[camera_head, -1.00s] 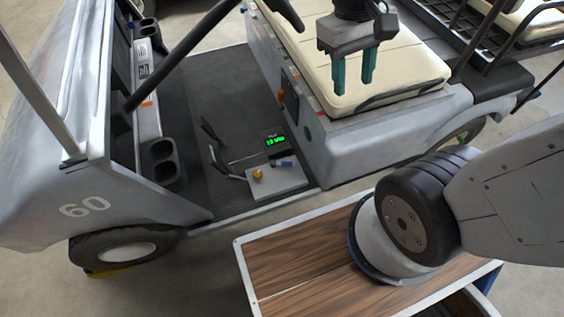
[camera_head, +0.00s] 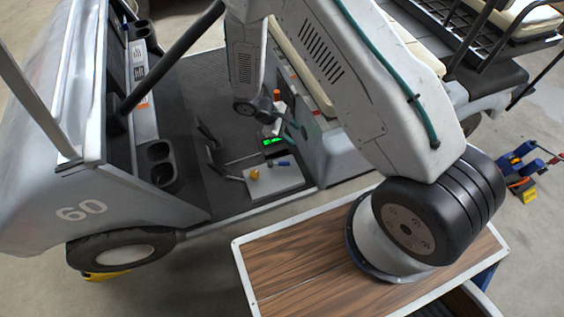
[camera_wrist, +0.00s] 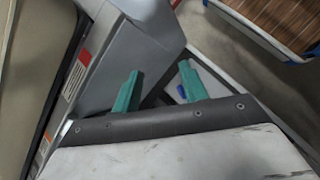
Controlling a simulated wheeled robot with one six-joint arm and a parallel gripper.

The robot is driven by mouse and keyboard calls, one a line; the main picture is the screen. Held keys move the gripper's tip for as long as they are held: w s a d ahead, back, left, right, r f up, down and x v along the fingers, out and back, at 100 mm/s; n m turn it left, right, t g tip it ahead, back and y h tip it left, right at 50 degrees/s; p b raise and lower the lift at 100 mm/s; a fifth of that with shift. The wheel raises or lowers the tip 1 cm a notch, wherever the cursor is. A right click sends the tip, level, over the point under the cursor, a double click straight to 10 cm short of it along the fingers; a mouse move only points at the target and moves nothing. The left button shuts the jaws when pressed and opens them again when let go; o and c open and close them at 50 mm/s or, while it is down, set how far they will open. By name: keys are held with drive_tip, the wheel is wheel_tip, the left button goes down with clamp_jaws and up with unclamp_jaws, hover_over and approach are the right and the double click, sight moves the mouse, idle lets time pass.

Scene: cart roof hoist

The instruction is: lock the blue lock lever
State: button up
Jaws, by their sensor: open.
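The blue lock lever (camera_head: 284,163) is a small blue piece on a pale plate (camera_head: 285,183) on the cart floor, beside a yellow knob (camera_head: 255,174). In the wrist view, a small blue patch (camera_wrist: 181,91) shows just left of the right finger, partly hidden, and looks like the lever. My gripper (camera_wrist: 160,68) has two teal fingers spread apart with nothing held between them. In the head view, my gripper is low near the seat base, above and behind the plate, and its fingers are hard to make out. I cannot tell whether it touches anything.
A box with a green display (camera_head: 273,142) stands behind the plate. Pedals (camera_head: 212,150) are left of it. The grey seat base (camera_head: 335,155) rises close on the right. A wood-topped surface (camera_head: 300,262) is in front.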

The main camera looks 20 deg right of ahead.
wheel_tip(320, 180, down, 14)
drive_tip(key=a+n+t, duration=0.2)
drive_tip(key=n, duration=0.1)
drive_tip(key=n+t+y, duration=0.1)
drive_tip(key=y, duration=0.1)
approach(283, 163)
drive_tip(key=f, duration=0.1)
drive_tip(key=x, duration=0.8)
drive_tip(key=shift+d, duration=0.15)
drive_tip(key=shift+r, duration=0.1)
clamp_jaws()
